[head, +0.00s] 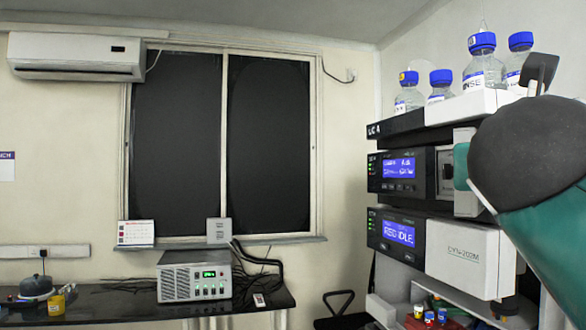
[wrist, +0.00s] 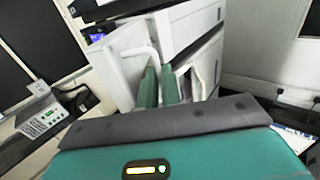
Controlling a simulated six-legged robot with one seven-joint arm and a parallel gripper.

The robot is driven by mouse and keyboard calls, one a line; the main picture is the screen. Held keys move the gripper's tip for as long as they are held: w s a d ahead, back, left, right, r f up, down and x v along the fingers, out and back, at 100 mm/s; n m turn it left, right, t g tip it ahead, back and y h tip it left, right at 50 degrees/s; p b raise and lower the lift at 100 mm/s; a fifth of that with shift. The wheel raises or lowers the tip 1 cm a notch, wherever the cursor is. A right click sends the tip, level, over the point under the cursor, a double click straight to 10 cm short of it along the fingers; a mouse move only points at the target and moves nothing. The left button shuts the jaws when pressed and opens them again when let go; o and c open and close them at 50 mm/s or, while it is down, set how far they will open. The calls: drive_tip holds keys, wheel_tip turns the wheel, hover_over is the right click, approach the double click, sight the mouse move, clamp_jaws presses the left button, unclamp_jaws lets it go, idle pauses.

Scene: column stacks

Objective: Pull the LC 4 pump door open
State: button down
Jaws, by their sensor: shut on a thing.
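The LC 4 stack (head: 383,128) stands at the right in the head view. Its upper display module (head: 398,172) has a white door (head: 466,140), seen nearly edge-on and standing out from the front, so it looks partly open. A little of the module's inside shows beside it. In the wrist view the white door (wrist: 118,62) juts out at an angle from the stack, with a white bar handle (wrist: 150,50). My gripper (wrist: 159,86) has its green fingers closed on this handle. In the head view my wrist hides most of the grip.
A lower module with a white CYN-202M panel (head: 468,255) sits below. Blue-capped bottles (head: 484,68) stand on top of the stack. An open drawer of small vials (head: 432,318) is underneath. A bench with a grey instrument (head: 193,275) stands to the left.

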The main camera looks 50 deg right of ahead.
drive_tip(key=c, duration=1.6)
unclamp_jaws()
drive_tip(key=shift+d+f, duration=0.1)
drive_tip(key=a, duration=1.4)
drive_tip(key=shift+s, duration=0.25)
